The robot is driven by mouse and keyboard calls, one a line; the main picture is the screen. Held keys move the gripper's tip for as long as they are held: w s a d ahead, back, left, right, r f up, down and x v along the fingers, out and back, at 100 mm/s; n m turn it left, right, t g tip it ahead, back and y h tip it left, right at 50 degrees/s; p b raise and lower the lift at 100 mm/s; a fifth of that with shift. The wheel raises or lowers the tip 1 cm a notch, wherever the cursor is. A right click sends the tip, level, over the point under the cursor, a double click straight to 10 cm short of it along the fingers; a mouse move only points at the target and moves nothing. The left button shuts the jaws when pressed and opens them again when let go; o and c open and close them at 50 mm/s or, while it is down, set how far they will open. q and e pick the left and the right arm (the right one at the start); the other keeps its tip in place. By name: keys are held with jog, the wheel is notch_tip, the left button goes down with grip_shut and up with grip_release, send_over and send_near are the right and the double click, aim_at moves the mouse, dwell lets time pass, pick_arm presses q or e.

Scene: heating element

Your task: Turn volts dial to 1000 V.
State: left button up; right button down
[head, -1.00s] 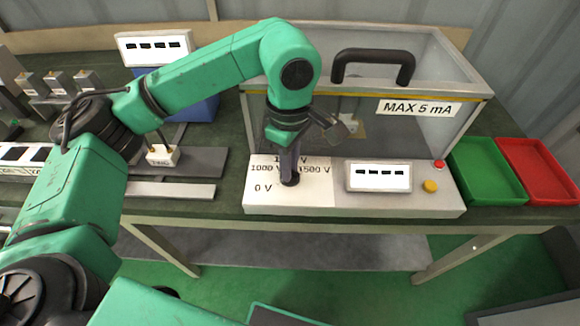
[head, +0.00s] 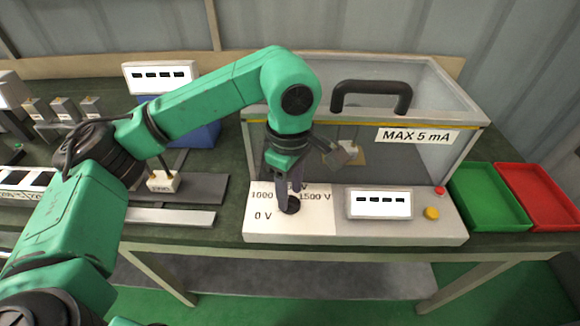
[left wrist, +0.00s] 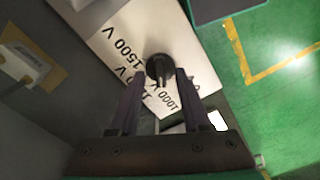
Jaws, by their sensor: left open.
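The black volts dial (head: 292,207) sits on the white label panel (head: 262,227) at the front left of the glass-walled box. Labels for 0 V, 1000 V and 1500 V show, with another partly hidden by my fingers. My left gripper (head: 289,196) points down over the dial with its fingers apart. In the left wrist view, the dial (left wrist: 158,68) lies between the fingertips (left wrist: 160,76), with no clear contact. Its raised grip points roughly towards the 1000 V label (left wrist: 166,101); the exact setting cannot be told. My right gripper is out of view.
A display (head: 378,203), a yellow button (head: 431,213) and a red button (head: 440,190) are right of the dial. The box has a black handle (head: 372,87). Green (head: 488,197) and red (head: 537,196) trays stand at the right. The table's front edge is close.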

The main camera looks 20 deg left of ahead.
aim_at(290, 198)
pick_arm(q)
notch_tip(290, 198, up, 14)
jog(key=p, duration=0.2)
